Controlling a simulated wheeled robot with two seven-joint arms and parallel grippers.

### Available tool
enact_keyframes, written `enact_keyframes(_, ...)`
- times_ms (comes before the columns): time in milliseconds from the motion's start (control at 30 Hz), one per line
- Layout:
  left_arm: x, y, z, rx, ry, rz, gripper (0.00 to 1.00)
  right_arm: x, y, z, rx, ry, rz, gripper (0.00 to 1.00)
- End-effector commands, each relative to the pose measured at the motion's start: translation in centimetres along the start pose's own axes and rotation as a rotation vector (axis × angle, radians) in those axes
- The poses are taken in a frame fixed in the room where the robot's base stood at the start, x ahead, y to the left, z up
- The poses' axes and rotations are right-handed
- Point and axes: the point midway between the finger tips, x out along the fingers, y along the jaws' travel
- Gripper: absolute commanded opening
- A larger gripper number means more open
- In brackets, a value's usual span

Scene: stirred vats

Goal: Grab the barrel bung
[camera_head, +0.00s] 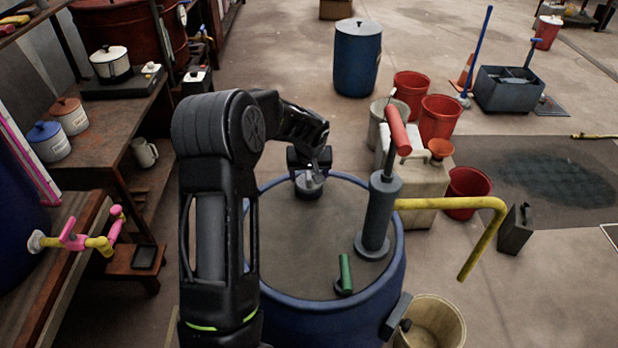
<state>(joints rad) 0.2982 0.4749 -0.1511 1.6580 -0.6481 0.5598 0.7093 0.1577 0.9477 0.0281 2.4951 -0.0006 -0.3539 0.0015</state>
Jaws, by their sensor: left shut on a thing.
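A large blue barrel (392,287) with a grey top stands right in front of me. My left gripper (309,174) reaches over the barrel's far side, pointing down. It is shut on the barrel bung (309,189), a small round grey piece at the far part of the barrel top. The gripper partly hides the bung, and I cannot tell whether the bung is seated or lifted. My right gripper is not in view.
A grey pump (377,215) with a red handle (398,130) and yellow spout (478,204) stands on the barrel top. A green-handled piece (345,272) is nearer.

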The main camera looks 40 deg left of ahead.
Motion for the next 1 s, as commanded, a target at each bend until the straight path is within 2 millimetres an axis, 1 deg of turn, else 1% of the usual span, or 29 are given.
enact_keyframes(167,-1.6,0.0,-0.8,-0.001,0.005,0.002,0.26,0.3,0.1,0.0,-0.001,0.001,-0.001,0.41)
enact_keyframes(500,-7.5,0.1,-3.2,0.000,0.005,0.002,0.26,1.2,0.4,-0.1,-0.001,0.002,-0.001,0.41)
enact_keyframes(600,-8.6,0.1,-3.6,0.000,0.002,0.002,0.26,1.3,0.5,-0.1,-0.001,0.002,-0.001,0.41)
enact_keyframes(733,-9.1,0.0,-3.8,0.000,0.001,0.001,0.26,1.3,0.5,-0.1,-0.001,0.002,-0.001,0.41)
enact_keyframes(1000,-9.1,0.0,-3.8,0.000,0.001,0.001,0.26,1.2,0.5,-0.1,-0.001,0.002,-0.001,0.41)
